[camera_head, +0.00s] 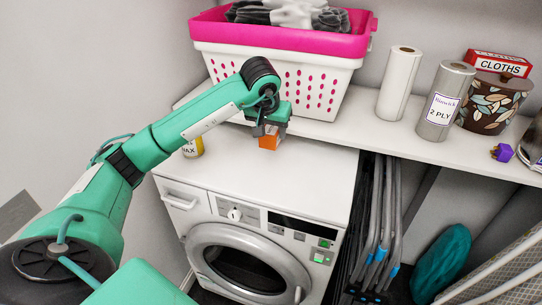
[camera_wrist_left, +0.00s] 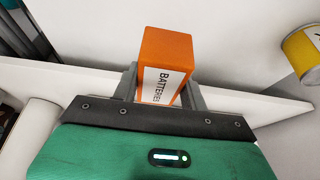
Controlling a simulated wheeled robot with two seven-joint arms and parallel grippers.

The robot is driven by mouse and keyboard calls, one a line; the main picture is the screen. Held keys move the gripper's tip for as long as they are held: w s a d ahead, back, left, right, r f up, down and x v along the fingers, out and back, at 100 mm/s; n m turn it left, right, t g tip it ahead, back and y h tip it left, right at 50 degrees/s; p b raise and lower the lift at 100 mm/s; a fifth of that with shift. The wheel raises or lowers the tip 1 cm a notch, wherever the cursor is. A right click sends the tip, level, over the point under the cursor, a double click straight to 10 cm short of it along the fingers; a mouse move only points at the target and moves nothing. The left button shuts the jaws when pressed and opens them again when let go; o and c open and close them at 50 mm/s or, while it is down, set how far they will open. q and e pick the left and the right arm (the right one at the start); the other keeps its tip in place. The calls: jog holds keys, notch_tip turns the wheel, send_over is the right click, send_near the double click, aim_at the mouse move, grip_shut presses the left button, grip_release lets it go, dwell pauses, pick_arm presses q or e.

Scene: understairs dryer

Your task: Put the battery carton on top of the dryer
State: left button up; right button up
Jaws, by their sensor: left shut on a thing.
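The orange battery carton (camera_head: 270,139) is held in my left gripper (camera_head: 267,131) above the back part of the dryer's white top (camera_head: 284,171). In the left wrist view the carton (camera_wrist_left: 166,57), with a white "BATTERIES" label, sits between the two grey fingers of my left gripper (camera_wrist_left: 163,85). The fingers are shut on its sides. I cannot tell whether the carton's underside touches the dryer top. My right gripper is not in view.
A yellow wax tin (camera_head: 193,147) stands on the dryer, left of the carton. Behind is a shelf (camera_head: 330,132) with a pink and white laundry basket (camera_head: 290,85), paper rolls (camera_head: 399,84) and a cloths box (camera_head: 498,63). Folded chairs (camera_head: 377,220) stand right of the dryer.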

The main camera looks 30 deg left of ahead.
pick_arm(q)
notch_tip(320, 180, down, 9)
jog(key=shift+f, duration=0.1)
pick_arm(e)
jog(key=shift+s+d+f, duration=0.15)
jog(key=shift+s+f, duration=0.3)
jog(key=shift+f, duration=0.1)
pick_arm(q)
jog(key=shift+f, duration=0.1)
jog(key=o, duration=1.1)
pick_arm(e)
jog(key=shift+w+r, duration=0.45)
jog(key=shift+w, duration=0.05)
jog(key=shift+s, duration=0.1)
